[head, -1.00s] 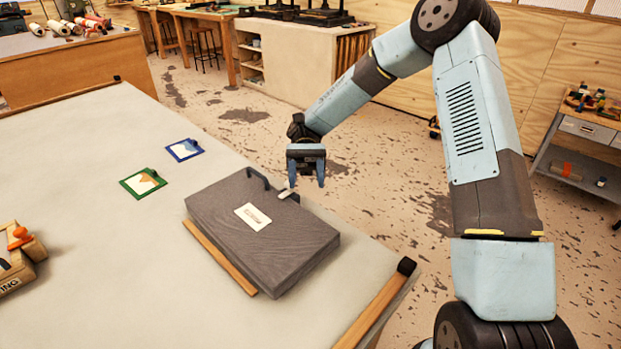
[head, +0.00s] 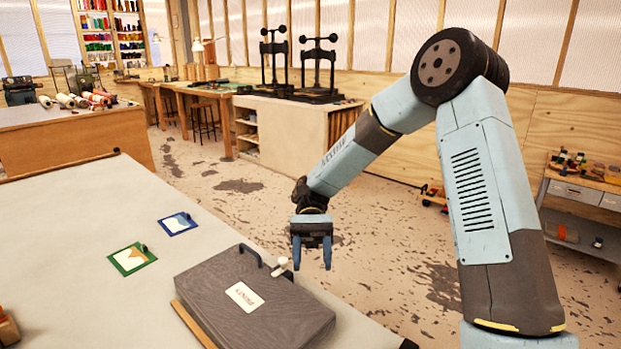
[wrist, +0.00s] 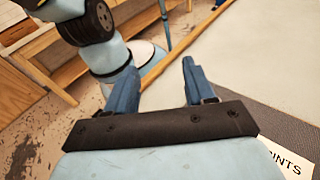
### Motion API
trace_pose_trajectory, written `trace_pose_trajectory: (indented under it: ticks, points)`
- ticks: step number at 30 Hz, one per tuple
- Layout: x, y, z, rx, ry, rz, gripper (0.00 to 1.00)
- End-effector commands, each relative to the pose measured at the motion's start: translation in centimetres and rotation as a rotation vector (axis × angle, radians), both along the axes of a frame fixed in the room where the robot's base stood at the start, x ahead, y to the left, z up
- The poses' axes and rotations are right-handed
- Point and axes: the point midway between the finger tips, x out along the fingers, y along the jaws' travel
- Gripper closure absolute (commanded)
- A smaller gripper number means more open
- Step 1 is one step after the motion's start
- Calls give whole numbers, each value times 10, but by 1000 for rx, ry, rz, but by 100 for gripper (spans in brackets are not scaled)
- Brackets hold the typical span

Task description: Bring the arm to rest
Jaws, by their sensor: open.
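My gripper (head: 311,256) hangs at the end of my arm, fingers pointing down, beyond the far right edge of the grey case in the head view. Its two blue fingers are apart with nothing between them. They also show in the wrist view (wrist: 157,88), with the table edge and floor past them. The grey case (head: 215,290) lies closed on the pale table (head: 60,230), with a dark handle, a small pale tag and a white label. A corner of the case (wrist: 285,135) shows in the wrist view. The gripper appears clear of the case.
A green-framed card (head: 132,259) and a blue-framed card (head: 177,224) lie on the table left of the case. A wooden strip (head: 190,325) runs along the case's near side. A workbench with presses (head: 300,120) stands behind. A small cart (head: 580,200) is at right.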

Motion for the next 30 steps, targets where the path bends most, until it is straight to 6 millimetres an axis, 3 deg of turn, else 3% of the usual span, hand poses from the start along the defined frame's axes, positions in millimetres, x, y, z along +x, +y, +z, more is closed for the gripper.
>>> trace_pose_trajectory:
  ticks: [30]
  points:
    - [-37, -116, 72, -2, -979, -79, 46]
